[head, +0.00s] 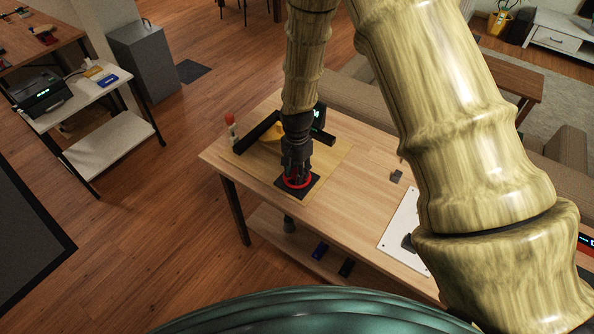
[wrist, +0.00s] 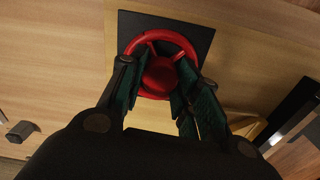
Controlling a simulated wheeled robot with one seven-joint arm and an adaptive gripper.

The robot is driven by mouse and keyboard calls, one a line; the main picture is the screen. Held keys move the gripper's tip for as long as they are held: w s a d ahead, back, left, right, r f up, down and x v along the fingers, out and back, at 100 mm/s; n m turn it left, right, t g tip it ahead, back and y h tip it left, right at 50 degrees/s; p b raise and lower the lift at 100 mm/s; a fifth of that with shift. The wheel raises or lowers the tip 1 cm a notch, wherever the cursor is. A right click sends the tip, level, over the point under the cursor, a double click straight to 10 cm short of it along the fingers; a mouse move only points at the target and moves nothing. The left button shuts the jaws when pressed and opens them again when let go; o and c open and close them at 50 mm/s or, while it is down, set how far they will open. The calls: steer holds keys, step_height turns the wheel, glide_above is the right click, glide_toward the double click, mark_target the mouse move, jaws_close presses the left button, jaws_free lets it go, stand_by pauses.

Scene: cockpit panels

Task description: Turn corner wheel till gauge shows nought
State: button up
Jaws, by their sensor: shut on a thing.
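The red wheel (head: 297,180) sits on a black square plate (head: 312,190) near the front left corner of the wooden table. My gripper (head: 296,172) is directly over it, pointing down. In the wrist view the red wheel (wrist: 160,75) lies between my two fingers, and my gripper (wrist: 163,88) is shut on it. The near part of the rim is partly hidden by the fingers. A dark display with green lit characters (head: 318,114) stands behind my arm. It is partly hidden, and its reading cannot be made out.
Black bars and a yellow piece (head: 268,133) stand just behind the wheel. A red-topped white object (head: 231,127) is at the table's left edge. A small grey block (head: 397,176) and a white panel (head: 405,238) lie to the right. Bare tabletop (head: 345,190) lies between.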

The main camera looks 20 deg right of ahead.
steer(key=n, duration=0.4)
steer(key=shift+n, duration=0.3)
steer(key=n, duration=0.3)
steer(key=shift+n+b, duration=0.3)
steer(key=n, duration=0.3)
steer(key=shift+n, duration=2)
steer(key=o, duration=1)
